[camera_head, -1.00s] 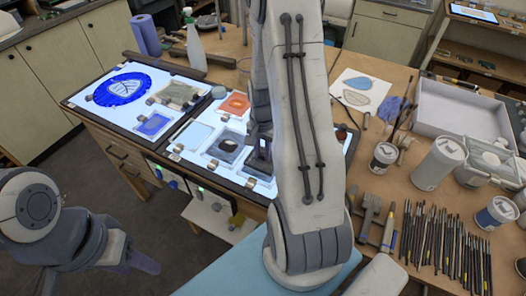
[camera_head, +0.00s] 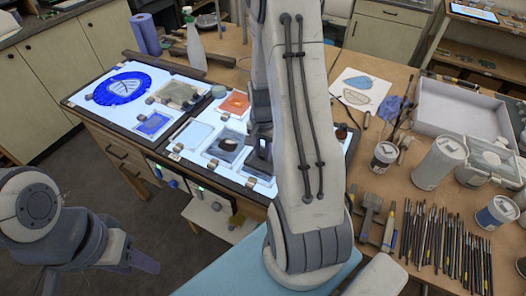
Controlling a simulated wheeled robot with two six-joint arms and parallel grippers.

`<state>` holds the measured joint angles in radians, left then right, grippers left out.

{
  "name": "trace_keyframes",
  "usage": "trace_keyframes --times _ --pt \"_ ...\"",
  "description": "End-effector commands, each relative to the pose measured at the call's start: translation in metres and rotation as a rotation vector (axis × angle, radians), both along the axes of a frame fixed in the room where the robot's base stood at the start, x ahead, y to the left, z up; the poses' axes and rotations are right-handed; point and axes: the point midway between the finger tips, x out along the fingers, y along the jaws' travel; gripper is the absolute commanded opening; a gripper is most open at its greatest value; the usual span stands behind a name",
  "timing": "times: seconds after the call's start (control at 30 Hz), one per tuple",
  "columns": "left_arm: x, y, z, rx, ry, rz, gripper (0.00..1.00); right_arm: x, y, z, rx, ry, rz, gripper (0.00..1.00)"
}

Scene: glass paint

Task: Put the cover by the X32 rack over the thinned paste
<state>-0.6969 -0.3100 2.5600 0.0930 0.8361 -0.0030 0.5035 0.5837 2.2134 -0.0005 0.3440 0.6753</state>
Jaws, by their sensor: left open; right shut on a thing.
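My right arm rises through the middle of the view and hides much of the work area. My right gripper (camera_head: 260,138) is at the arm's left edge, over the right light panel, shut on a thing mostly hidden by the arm. I cannot identify the held thing. Beside it on the panel lies a grey glass piece (camera_head: 224,155) with a dark patch and a pale spot; I cannot tell whether this is the thinned paste. My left gripper (camera_head: 143,263) is open and empty at the lower left, above the floor. I cannot pick out the cover or an X32 label.
The lit panel (camera_head: 185,158) also carries an orange piece (camera_head: 235,104). A blue painted oval (camera_head: 122,88) lies on the left panel. A spray bottle (camera_head: 194,45) stands behind. At right are a white tray (camera_head: 455,112), a white jar (camera_head: 437,162) and several brushes (camera_head: 445,238).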

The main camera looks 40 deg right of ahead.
Motion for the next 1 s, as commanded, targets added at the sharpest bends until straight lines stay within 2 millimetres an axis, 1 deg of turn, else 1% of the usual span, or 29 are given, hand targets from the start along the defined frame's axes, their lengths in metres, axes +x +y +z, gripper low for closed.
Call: trace_keyframes --times 0.47,0.5,0.53,0.57,0.77,0.8,0.87,0.9,1.0 --pt "0.0000 0.0000 -0.0016 0.000 0.000 0.000 0.50 0.0000 -0.0001 -0.0026 0.000 0.000 0.000 0.00" --pt "0.0000 0.0000 -0.0016 0.000 0.000 0.000 0.50 0.0000 -0.0001 -0.0026 0.000 0.000 0.000 0.42" --pt "0.0000 0.0000 -0.0016 0.000 0.000 0.000 0.50 0.0000 -0.0001 -0.0026 0.000 0.000 0.000 0.53" --pt "0.0000 0.0000 -0.0016 0.000 0.000 0.000 0.50 0.0000 -0.0001 -0.0026 0.000 0.000 0.000 0.61" --pt "0.0000 0.0000 -0.0016 0.000 0.000 0.000 0.50 -0.0001 -0.0001 -0.0026 0.000 0.000 0.000 0.61" --pt "0.0000 0.0000 -0.0017 0.000 0.000 0.000 0.50 -0.0001 0.0000 -0.0026 0.000 0.000 0.000 0.65" --pt "0.0000 0.0000 -0.0017 0.000 0.000 0.000 0.50 -0.0001 0.0000 -0.0026 0.000 0.000 0.000 0.88" --pt "0.0000 0.0000 -0.0017 0.000 0.000 0.000 0.50 -0.0001 0.0000 -0.0026 0.000 0.000 0.000 0.96" --pt "0.0000 0.0000 -0.0016 0.000 0.000 0.000 0.50 -0.0001 0.0000 -0.0026 0.000 0.000 0.000 0.96"
